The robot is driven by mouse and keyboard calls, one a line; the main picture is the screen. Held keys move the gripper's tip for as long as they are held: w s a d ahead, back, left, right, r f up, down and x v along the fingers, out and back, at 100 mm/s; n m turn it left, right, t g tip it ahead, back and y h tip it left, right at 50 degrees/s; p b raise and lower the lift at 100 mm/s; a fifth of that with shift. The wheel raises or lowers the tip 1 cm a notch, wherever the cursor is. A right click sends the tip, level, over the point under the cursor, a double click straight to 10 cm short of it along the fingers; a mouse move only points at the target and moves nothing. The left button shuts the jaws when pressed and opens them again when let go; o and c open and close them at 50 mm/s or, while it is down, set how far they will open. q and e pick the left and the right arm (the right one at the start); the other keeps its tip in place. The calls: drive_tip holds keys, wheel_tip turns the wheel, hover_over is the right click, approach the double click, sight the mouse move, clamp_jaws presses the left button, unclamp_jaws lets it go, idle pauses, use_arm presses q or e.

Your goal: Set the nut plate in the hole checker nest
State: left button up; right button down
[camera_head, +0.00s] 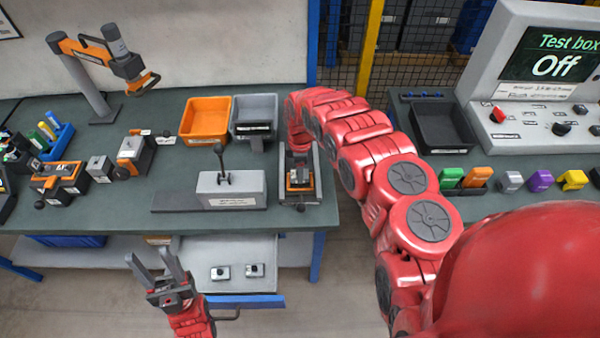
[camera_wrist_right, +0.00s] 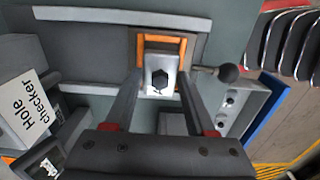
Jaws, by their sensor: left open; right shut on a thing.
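The nut plate (camera_wrist_right: 158,78) is a light grey block with a black hexagonal feature on top. My right gripper (camera_wrist_right: 160,88) is shut on it, one finger at each side. The plate overlaps an orange-framed nest (camera_wrist_right: 182,42) at the front end of a long grey channel; I cannot tell whether it is fully seated. In the head view this channel (camera_head: 317,180) stands at the bench's right end, and my right arm hides part of it. A white "Hole checker" label (camera_wrist_right: 27,110) shows at the wrist view's left. My left gripper (camera_head: 152,262) is open and empty, in front of the bench.
A grey lever block (camera_head: 232,190) stands left of the channel. An orange bin (camera_head: 205,118) and a grey bin (camera_head: 254,108) sit behind. A tray below the bench edge (camera_head: 235,252) carries two small grey plates. A black knob (camera_wrist_right: 230,73) sticks out of the channel's front.

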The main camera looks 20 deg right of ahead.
drive_tip(key=shift+f, duration=1.2)
drive_tip(key=shift+f, duration=0.15)
drive_tip(key=shift+c, duration=1.1)
unclamp_jaws()
